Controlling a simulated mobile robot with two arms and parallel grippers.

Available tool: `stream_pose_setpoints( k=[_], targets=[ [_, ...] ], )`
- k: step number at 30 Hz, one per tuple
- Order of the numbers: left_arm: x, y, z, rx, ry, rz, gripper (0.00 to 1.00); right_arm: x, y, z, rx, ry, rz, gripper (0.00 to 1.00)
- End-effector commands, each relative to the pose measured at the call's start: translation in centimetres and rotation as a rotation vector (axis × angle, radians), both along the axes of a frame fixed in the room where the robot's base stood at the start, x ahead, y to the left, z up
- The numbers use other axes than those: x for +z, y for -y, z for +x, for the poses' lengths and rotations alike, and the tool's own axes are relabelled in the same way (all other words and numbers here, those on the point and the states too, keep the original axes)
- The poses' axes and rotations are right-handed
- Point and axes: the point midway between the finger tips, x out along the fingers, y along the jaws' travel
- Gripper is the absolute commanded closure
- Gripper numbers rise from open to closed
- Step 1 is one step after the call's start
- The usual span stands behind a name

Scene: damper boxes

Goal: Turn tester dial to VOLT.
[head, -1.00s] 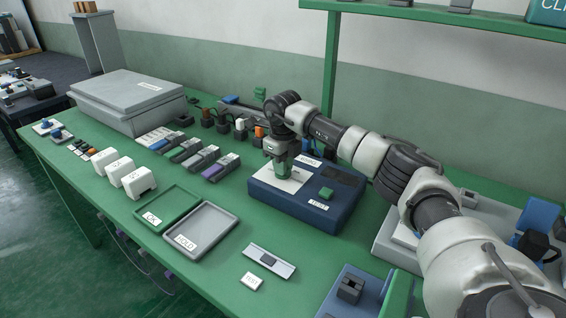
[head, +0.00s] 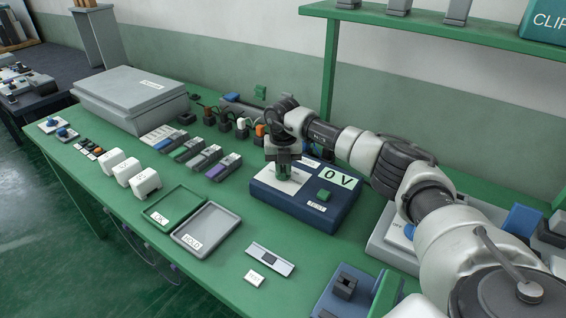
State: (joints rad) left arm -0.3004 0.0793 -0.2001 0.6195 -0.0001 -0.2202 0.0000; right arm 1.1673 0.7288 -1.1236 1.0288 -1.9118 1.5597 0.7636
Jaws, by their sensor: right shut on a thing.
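The tester (head: 335,220) is a dark blue box on the green bench, with a light dial plate (head: 272,185) on its left and a green button (head: 324,195) on its right. Its display (head: 340,177) reads "0 V". My right gripper (head: 283,172) points down over the dial plate and is shut on the dial, which is mostly hidden between the fingers. The dial's pointer and markings cannot be read. My left gripper is not in view.
A green OK tray (head: 190,193) and a grey HOLD tray (head: 236,226) lie left of the tester. White blocks (head: 146,183) and several grey modules (head: 212,158) stand further left. A flat grey plate (head: 288,268) lies in front. A shelf post (head: 327,70) rises behind my right arm.

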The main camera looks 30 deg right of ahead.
Motion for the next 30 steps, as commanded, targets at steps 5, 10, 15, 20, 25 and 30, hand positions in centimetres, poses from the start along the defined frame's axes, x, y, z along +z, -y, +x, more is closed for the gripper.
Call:
stream_pose_setpoints(
  k=[5,10,15,20,25,30],
  targets=[
    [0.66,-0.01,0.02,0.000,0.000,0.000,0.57,0.29,0.08,0.08,-0.077,0.004,0.000,1.00],
    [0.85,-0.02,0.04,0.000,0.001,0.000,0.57,0.23,0.09,0.10,-0.115,0.004,0.000,1.00],
    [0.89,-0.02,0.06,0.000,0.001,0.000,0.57,0.21,0.10,0.11,-0.129,0.006,0.000,1.00],
    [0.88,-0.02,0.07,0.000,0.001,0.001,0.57,0.21,0.11,0.12,-0.129,0.006,0.000,1.00],
    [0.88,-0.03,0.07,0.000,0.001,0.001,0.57,0.22,0.10,0.14,-0.129,0.007,-0.001,0.83],
    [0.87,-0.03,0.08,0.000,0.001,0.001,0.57,0.17,0.08,0.09,-0.128,0.005,0.000,0.58]
  ],
)
